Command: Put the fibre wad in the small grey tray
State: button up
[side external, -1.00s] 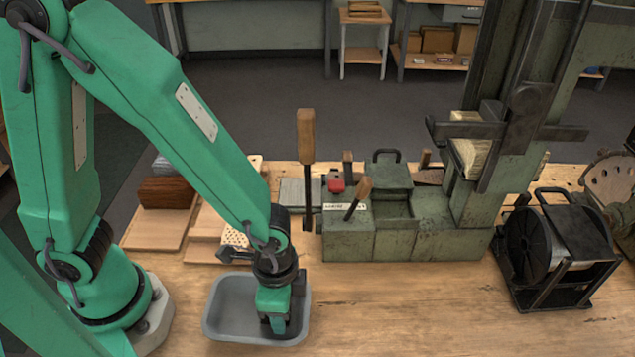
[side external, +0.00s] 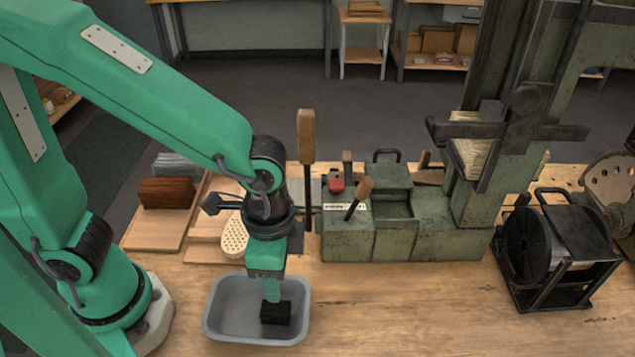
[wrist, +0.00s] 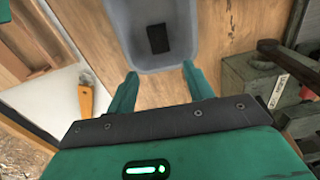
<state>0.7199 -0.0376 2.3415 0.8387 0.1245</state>
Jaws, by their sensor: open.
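The fibre wad (side external: 275,313) is a small black block lying on the floor of the small grey tray (side external: 222,315), toward its right side. The wad also shows in the wrist view (wrist: 158,38), inside the tray (wrist: 122,30), apart from my fingers. My gripper (side external: 272,290) is above the tray, over the wad, with its fingers pointing down. In the wrist view my gripper (wrist: 160,90) has its two green fingers spread wide with nothing between them.
A green machine (side external: 405,225) with upright levers stands right of the tray. A black reel frame (side external: 556,250) is at the far right. A perforated brush block (side external: 234,236) and brown bristle bundle (side external: 166,192) lie behind the tray. Bare bench lies right of the tray.

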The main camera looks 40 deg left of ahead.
jog(key=shift+r, duration=0.35)
dwell(0.4)
jog(key=a+r+n+t, duration=0.2)
jog(key=a+r+n, duration=0.2)
jog(key=a, duration=0.5)
jog(key=a+r+n+t, duration=0.3)
jog(key=a+r+n, duration=0.2)
jog(key=a, duration=0.5)
notch_tip(320, 180, up, 3)
jog(key=shift+w+f+n+t, duration=0.1)
jog(key=shift+w+n+t, duration=0.2)
jog(key=shift+w, duration=0.05)
